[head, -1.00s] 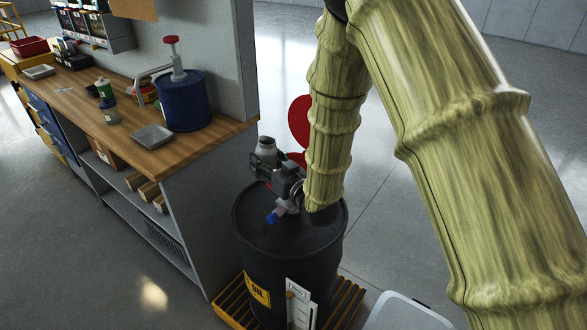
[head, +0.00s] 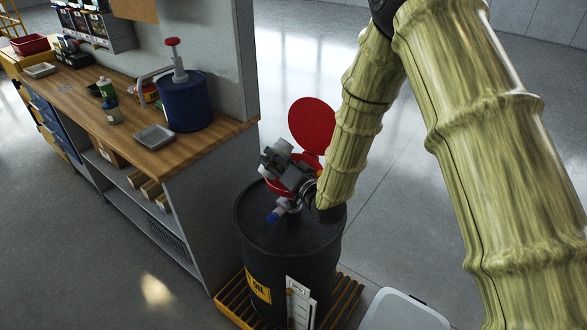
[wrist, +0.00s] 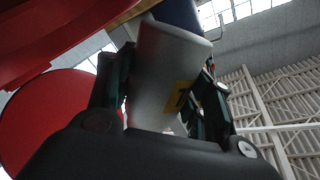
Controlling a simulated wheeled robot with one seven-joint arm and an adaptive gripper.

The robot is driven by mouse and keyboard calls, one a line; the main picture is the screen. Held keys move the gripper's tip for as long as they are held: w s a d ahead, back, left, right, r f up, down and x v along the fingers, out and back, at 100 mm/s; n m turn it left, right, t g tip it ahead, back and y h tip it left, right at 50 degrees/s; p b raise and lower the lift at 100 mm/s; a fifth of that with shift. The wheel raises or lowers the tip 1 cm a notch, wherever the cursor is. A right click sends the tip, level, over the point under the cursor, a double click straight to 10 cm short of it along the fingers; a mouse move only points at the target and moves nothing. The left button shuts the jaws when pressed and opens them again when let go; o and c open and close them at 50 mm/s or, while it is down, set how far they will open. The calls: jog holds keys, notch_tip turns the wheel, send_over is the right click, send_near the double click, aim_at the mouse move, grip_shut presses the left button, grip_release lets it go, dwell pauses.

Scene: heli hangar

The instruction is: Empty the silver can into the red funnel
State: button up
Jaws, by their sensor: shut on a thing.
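The silver can (wrist: 165,78) with a yellow label is clamped between the two fingers of my gripper (head: 280,163). In the head view the can is small, tilted and partly hidden by the gripper, over the funnel area. The red funnel (head: 277,186) sits on top of the black oil drum, with its round red lid (head: 312,124) standing open behind. In the wrist view the funnel's red rim (wrist: 65,35) looms close at upper left, beside the can. I cannot see whether anything is flowing out of the can.
The black oil drum (head: 290,245) stands on a yellow slatted pallet (head: 233,300). Left of it is a wooden workbench (head: 100,115) with a blue pump container (head: 184,103), a grey tray (head: 153,137) and bottles. A pale bin (head: 405,312) stands at front right. Floor to the right is clear.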

jog(key=shift+w+m, duration=0.1)
jog(key=shift+m, duration=0.3)
jog(key=shift+a+r+m+p, duration=0.1)
jog(key=shift+r+m+p, duration=0.45)
jog(key=shift+p, duration=0.25)
jog(key=m, duration=0.2)
jog(key=f+m, duration=0.1)
jog(key=shift+s+a+f+m+p, duration=0.1)
jog(key=shift+s+m+p, duration=0.1)
jog(key=shift+m+p, duration=0.2)
jog(key=shift+w+f+m, duration=0.1)
jog(key=shift+f+m, duration=0.1)
jog(key=shift+m, duration=0.45)
jog(key=shift+f, duration=0.1)
jog(key=shift+w+d+r+m+p, duration=0.15)
jog(key=shift+r+m+p, duration=0.15)
jog(key=shift+m, duration=0.2)
jog(key=shift+s+d+r+m+p, duration=0.1)
jog(key=shift+r+m+p, duration=0.15)
jog(key=shift+m, duration=0.25)
jog(key=shift+f, duration=0.1)
jog(key=shift+w+f+m, duration=0.1)
jog(key=shift+f+m, duration=0.05)
jog(key=shift+m, duration=0.35)
jog(key=shift+w+d+f+m+b, duration=0.1)
jog(key=shift+d+f+m+b, duration=0.15)
jog(key=shift+m, duration=0.35)
jog(key=shift+w+d+f+m+b, duration=0.1)
jog(key=shift+f+m+b, duration=0.1)
jog(key=shift+m, duration=0.4)
